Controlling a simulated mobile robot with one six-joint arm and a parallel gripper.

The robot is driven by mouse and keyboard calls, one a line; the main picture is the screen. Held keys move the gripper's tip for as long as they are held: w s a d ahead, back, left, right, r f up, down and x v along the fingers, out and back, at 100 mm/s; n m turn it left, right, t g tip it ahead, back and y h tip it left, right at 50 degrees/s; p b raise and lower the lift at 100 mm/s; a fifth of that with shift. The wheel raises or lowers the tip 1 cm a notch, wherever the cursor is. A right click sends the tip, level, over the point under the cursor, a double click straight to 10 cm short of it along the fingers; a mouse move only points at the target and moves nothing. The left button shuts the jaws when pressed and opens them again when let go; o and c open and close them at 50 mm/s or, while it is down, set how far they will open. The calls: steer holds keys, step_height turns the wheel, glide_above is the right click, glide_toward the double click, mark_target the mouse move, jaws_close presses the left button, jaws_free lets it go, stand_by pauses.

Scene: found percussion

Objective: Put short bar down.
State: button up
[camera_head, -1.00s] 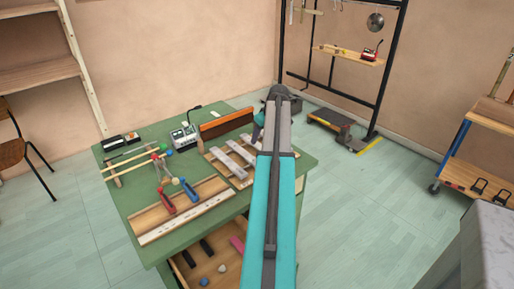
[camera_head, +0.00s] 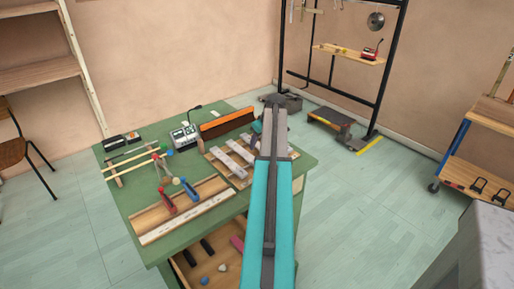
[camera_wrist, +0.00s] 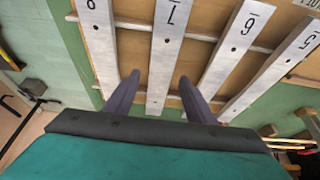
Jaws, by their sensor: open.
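Several pale metal bars with stamped numbers lie side by side on a wooden frame on the green table. In the wrist view, the bar marked 7 (camera_wrist: 163,62) lies across the frame's rails, between and beyond my gripper's fingers. My gripper (camera_wrist: 158,84) is open, with one dark finger on each side of this bar; I cannot tell whether they touch it. The bar marked 8 (camera_wrist: 98,45) is on the left, and the bar marked 6 (camera_wrist: 232,50) is on the right. In the head view, my arm hides the gripper and part of the frame.
An open drawer (camera_head: 220,262) holds small items.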

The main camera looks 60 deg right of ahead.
jaws_close()
steer(key=shift+r, duration=0.1)
steer(key=shift+r+b, duration=0.45)
steer(key=shift+r, duration=1.25)
steer(key=s+a, duration=0.2)
steer(key=a, duration=0.1)
steer(key=s+a+b, duration=0.1)
steer(key=s+a, duration=0.2)
steer(key=a, duration=0.1)
steer(key=s+a+r, duration=0.1)
steer(key=s+a, duration=0.2)
steer(key=a, duration=0.1)
steer(key=shift+b, duration=0.35)
steer(key=shift+s+a+r, duration=0.2)
steer(key=shift+s+a, duration=0.5)
steer(key=shift+a, duration=0.3)
